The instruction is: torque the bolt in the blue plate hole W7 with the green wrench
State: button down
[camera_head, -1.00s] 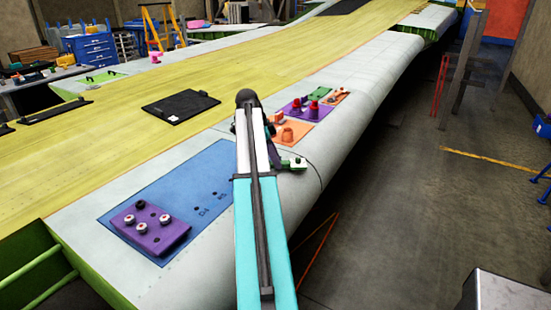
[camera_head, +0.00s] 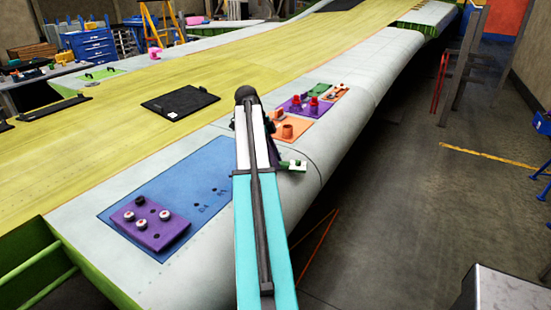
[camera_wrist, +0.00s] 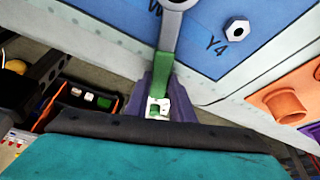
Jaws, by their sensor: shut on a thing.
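The green wrench (camera_wrist: 165,65) is held between the purple fingers of my gripper (camera_wrist: 160,88) in the wrist view. Its grey shank runs up over the blue plate (camera_wrist: 205,55) to a ring end cut by the top edge. I cannot tell whether the ring sits around a bolt. A "W" label shows just left of the shank, its number hidden. A hex bolt head (camera_wrist: 237,29) stands beside the label Y4, apart from the wrench. In the head view, the blue plate (camera_head: 180,180) lies left of my arm, which hides part of it. The wrench's green end (camera_head: 293,166) sticks out right.
A purple block (camera_head: 150,228) with several bolts sits on the blue plate's near left. Orange (camera_head: 292,130) and purple (camera_head: 299,106) plates with fittings lie beyond my arm. A black panel (camera_head: 180,102) lies on the yellow wing skin. The floor to the right is mostly clear.

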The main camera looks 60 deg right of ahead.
jog(key=shift+s+a+m, duration=0.2)
jog(key=shift+a+m, duration=0.4)
jog(key=shift+m, duration=0.1)
jog(key=shift+a, duration=0.1)
jog(key=shift+s+a+m+y, duration=0.2)
jog(key=shift+a+m+y, duration=0.5)
jog(key=shift+a+m, duration=0.45)
jog(key=shift+a+r+m+p, duration=0.15)
jog(key=shift+m+p, duration=0.1)
jog(key=shift+p, duration=0.4)
